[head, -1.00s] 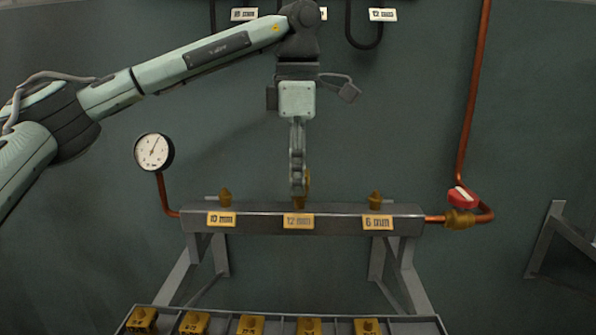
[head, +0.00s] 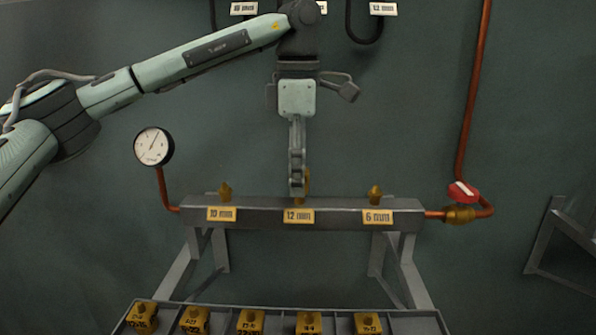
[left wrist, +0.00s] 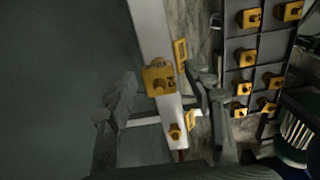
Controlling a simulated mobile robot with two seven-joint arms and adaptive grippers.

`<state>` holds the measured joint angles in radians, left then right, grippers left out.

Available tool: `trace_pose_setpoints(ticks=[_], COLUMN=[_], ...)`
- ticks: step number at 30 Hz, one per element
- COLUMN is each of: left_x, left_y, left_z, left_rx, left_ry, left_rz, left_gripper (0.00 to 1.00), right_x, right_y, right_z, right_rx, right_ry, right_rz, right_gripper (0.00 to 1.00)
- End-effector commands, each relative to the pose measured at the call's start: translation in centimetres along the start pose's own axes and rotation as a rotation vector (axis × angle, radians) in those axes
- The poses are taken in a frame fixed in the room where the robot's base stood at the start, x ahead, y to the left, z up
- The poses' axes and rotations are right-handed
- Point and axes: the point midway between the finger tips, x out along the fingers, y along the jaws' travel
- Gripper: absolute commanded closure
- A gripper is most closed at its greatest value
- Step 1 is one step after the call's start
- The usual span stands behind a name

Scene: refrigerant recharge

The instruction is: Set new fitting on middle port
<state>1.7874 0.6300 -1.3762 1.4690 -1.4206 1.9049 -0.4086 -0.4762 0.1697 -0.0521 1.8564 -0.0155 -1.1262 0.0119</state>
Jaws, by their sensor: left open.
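The grey manifold bar (head: 340,220) has three ports with yellow labels; the middle label (head: 299,216) reads 12 mm. My left gripper (head: 297,188) points down at the middle port in the head view. A brass fitting (head: 307,180) shows partly behind its fingers, just above the bar; the port beneath is mostly hidden. In the left wrist view my open fingers (left wrist: 160,90) stand apart on either side of the bar, with a yellow-brass fitting (left wrist: 159,78) between them. Whether it is fully seated I cannot tell. My right gripper is not in view.
Brass fittings stand on the left port (head: 225,191) and right port (head: 375,195). A gauge (head: 153,146) is at left and a red-handled valve (head: 463,192) at right. A tray (head: 280,312) with several yellow blocks lies in front, below the bar.

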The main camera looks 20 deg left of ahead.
Motion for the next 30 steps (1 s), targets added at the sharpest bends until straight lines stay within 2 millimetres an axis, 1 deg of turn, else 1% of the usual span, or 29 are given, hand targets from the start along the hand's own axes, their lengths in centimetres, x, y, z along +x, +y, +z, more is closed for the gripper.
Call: trace_pose_setpoints(ticks=[4, 7, 11, 15, 18, 21, 24, 30], left_x=[-0.5, -1.9, -4.5, -7.8, -9.6, -10.9, -11.7, -12.0], left_y=[0.0, 0.1, 0.1, 0.1, 0.0, 0.0, 0.0, 0.0], left_z=[0.0, 0.1, 0.1, 0.0, 0.0, 0.0, 0.0, 0.0], left_rx=[0.000, 0.000, -0.001, -0.001, -0.002, -0.001, 0.000, 0.000], left_ry=[-0.001, -0.001, -0.003, -0.001, -0.001, 0.001, 0.000, 0.000], left_rz=[0.001, 0.003, 0.004, 0.006, 0.005, 0.003, 0.002, 0.000], left_gripper=[0.48, 0.48, 0.48, 0.48, 0.48, 0.48, 0.48, 0.48], right_x=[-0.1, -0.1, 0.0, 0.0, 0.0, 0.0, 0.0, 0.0], right_y=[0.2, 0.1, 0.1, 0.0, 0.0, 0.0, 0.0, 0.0], right_z=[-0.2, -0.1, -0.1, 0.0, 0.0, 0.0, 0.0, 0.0], right_rx=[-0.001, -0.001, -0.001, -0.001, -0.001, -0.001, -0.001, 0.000], right_ry=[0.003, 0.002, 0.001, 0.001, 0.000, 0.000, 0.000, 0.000], right_rz=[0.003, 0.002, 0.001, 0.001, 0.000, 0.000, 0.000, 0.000], right_gripper=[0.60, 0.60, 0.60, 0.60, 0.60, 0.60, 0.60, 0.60])
